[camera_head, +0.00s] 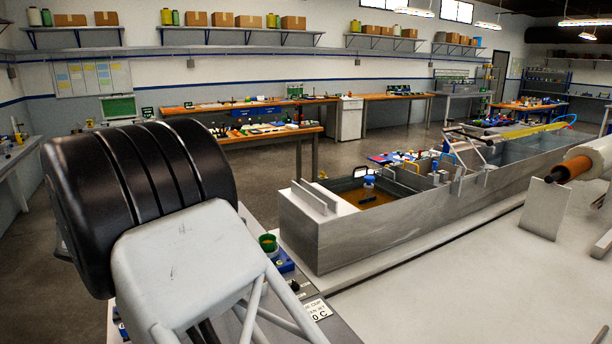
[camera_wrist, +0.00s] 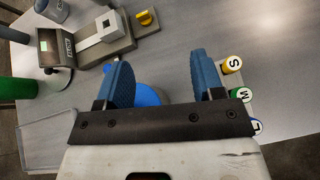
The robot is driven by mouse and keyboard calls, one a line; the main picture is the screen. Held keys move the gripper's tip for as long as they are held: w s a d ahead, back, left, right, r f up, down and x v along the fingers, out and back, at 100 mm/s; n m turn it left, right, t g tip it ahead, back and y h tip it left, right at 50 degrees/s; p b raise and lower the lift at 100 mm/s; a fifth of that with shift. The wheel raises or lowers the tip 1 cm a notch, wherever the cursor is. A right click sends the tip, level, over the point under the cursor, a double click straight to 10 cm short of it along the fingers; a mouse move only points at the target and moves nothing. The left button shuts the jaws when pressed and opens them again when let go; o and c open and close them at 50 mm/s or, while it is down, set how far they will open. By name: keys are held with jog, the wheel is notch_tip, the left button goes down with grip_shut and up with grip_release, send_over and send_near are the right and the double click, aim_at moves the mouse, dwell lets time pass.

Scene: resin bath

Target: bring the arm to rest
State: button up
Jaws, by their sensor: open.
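My gripper (camera_wrist: 162,76) shows in the wrist view with its two blue fingers spread wide apart. A blue rounded object (camera_wrist: 147,95) lies beyond the fingers, partly hidden by the left finger and the gripper's dark bar; I cannot tell what it is. No object is seen held between the fingers. In the head view my arm's black and white links fill the left foreground, and the gripper itself is not visible there.
In the wrist view, a grey device with a yellow knob (camera_wrist: 146,18), a green cylinder (camera_wrist: 17,88), a clear tray (camera_wrist: 45,140) and pieces marked S (camera_wrist: 233,63), M (camera_wrist: 242,94) and L surround the gripper. In the head view, a long metal bath (camera_head: 350,232) stands right of my arm.

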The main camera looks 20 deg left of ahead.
jog(key=w+d+r+m+g+y, duration=0.1)
jog(key=w+d+r+m+g, duration=0.2)
jog(key=d, duration=0.9)
jog(key=w+d+r+m, duration=0.2)
jog(key=d+r, duration=0.4)
jog(key=d, duration=0.7)
jog(key=w+d+r+m+g+y, duration=0.1)
jog(key=w+d+r+m+g, duration=0.2)
jog(key=d, duration=0.9)
jog(key=s+d+r+m+y, duration=0.1)
jog(key=s+d+m, duration=0.3)
jog(key=d, duration=0.6)
jog(key=s+d+r+m+y, duration=0.2)
jog(key=s+d, duration=0.3)
jog(key=d, duration=0.6)
jog(key=s+d+r+m+y, duration=0.1)
jog(key=s+d+m, duration=0.3)
jog(key=d, duration=0.6)
jog(key=s+d+f+m+y, duration=0.1)
jog(key=s+d+f+m, duration=0.1)
jog(key=s+d, duration=0.3)
jog(key=s+d+f+m+t+y, duration=0.1)
jog(key=s+d+f+m, duration=0.2)
jog(key=s, duration=1)
jog(key=d+m, duration=0.1)
jog(key=d, duration=0.2)
jog(key=shift+s+m+y, duration=0.15)
jog(key=shift+m+y, duration=0.15)
jog(key=shift+y, duration=0.1)
jog(key=shift+d, duration=0.1)
